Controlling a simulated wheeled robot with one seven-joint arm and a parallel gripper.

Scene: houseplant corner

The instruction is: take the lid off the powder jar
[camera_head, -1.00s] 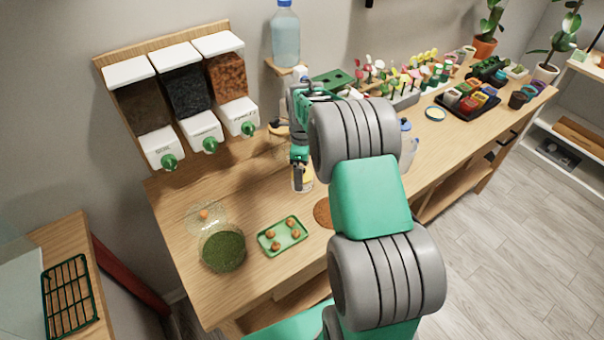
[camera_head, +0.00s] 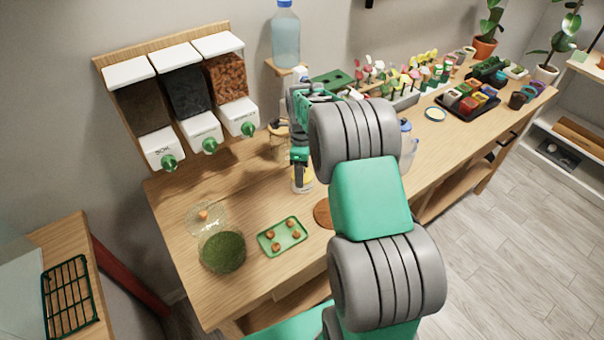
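The finger gap is seen edge-on and too small to tell open from shut. A clear jar with a tan lid (camera_head: 279,127) stands just behind and left of my gripper, partly hidden.
A glass jar of green material (camera_head: 223,250) and a clear lid with an orange knob (camera_head: 203,216) are at front left. A green tray (camera_head: 282,237) holds several brown balls. A round brown mat (camera_head: 323,213) lies beside my arm. Dispensers (camera_head: 203,130) hang behind.

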